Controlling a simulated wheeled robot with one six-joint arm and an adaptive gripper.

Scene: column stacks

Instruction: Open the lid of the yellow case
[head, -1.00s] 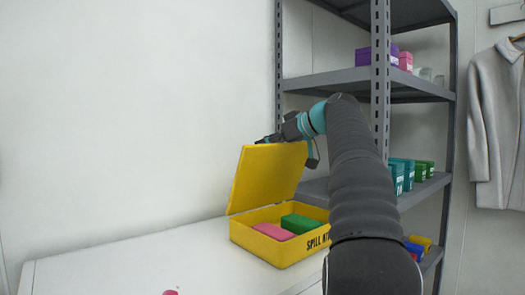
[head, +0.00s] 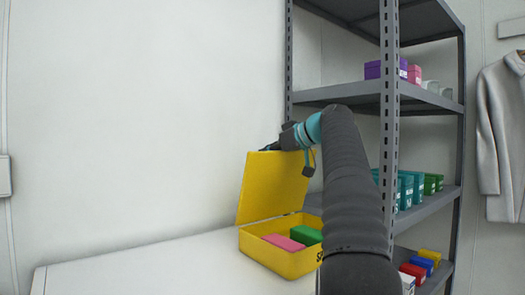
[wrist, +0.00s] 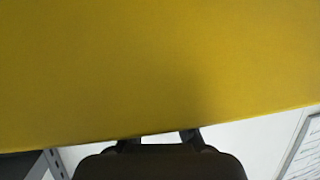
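The yellow case (head: 282,262) stands on the white counter with its lid (head: 270,188) raised, tilted a little back past upright. Inside the case lie a pink block (head: 284,243) and a green block (head: 306,235). My gripper (head: 268,149) is at the top edge of the lid. In the wrist view the lid (wrist: 160,70) fills most of the picture, and my gripper's fingers (wrist: 160,138) reach its edge. The fingertips are hidden by the lid, so whether they are shut on it does not show.
A grey metal shelf (head: 388,130) with several coloured boxes stands to the right, close to my arm. The white counter (head: 150,265) is clear left of the case. A plain wall is behind. A grey coat (head: 505,130) hangs at far right.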

